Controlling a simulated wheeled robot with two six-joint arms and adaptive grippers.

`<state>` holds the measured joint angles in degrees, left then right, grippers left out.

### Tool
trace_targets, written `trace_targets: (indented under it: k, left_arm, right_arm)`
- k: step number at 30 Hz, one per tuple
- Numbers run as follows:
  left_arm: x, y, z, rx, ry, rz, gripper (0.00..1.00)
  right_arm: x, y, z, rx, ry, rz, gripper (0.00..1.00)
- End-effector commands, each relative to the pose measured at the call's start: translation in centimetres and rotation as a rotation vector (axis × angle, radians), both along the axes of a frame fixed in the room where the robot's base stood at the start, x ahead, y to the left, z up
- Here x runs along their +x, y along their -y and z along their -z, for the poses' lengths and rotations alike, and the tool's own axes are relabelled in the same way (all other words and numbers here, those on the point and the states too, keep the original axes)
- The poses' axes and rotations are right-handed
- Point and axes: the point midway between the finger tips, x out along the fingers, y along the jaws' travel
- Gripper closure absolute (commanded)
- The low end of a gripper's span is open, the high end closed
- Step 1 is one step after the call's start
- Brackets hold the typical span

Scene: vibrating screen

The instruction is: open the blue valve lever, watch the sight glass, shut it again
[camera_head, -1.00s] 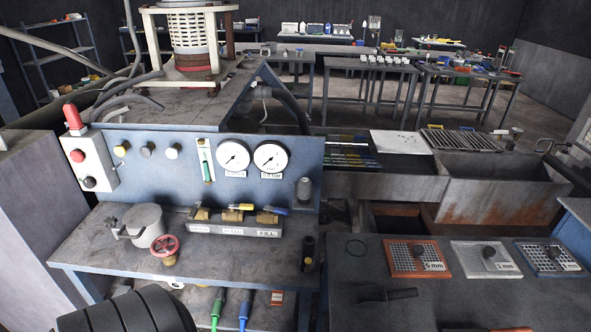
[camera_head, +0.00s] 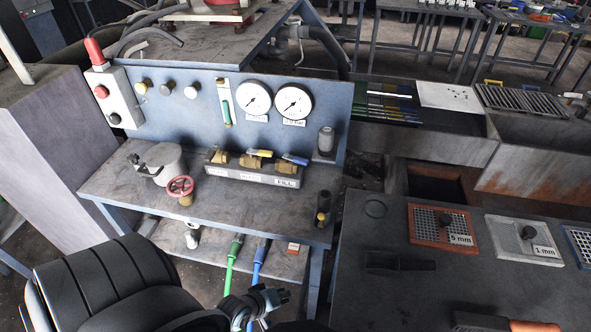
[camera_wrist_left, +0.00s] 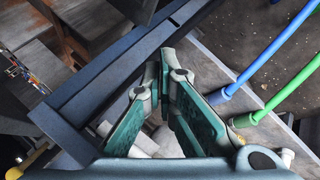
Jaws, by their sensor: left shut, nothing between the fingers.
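The blue valve lever (camera_head: 295,159) sits on the right-hand brass valve of a labelled grey block (camera_head: 252,173), above the label FILL. It lies roughly along the block, slanting slightly down to the right. The sight glass (camera_head: 226,102) is a narrow upright tube with a green lower part on the blue panel, left of the gauges. My left gripper (camera_head: 284,296) is low in the head view, below and in front of the bench, well apart from the lever. In the left wrist view its teal-padded fingers (camera_wrist_left: 166,62) come together at the tips, empty. My right gripper is out of view.
The blue panel (camera_head: 185,112) carries two gauges (camera_head: 274,99) and several knobs. A red handwheel (camera_head: 180,188) and a grey pot (camera_head: 160,163) stand on the bench. Green (camera_head: 232,255) and blue (camera_head: 258,262) hoses hang below. A dark table (camera_head: 370,300) is at right.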

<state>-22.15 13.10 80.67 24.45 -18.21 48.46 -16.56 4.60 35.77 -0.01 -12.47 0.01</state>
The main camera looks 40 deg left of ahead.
Motion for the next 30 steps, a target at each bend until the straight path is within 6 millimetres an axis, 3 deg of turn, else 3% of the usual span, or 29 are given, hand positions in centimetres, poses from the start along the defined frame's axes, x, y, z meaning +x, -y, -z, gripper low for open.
trace_targets:
  k: [1, 4, 6, 10, 13, 17, 30]
  left_arm:
    - [3.0, -1.0, -2.8, -0.189, 0.131, -0.187, 1.00]
    - [8.3, -3.2, -10.6, -0.736, 0.395, -0.574, 1.00]
    - [10.3, -5.1, -15.4, -1.120, 0.524, -0.764, 1.00]
    - [11.5, -9.9, -20.1, -1.646, 0.689, -0.996, 1.00]
    - [11.6, -11.9, -21.6, -1.842, 0.749, -1.060, 1.00]
    - [12.4, -12.6, -22.0, -1.897, 0.766, -1.074, 1.00]
    - [20.9, -14.9, -21.6, -1.892, 0.764, -1.074, 1.00]
  right_arm:
    - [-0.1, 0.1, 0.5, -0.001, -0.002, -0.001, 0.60]
    - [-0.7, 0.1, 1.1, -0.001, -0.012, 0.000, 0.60]
    - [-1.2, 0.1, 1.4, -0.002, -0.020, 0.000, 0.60]
    - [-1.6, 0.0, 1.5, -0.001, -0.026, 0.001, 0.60]
    - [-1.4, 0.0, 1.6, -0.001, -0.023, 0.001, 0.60]
    - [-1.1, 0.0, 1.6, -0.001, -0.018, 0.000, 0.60]
    - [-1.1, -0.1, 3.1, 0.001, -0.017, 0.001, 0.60]
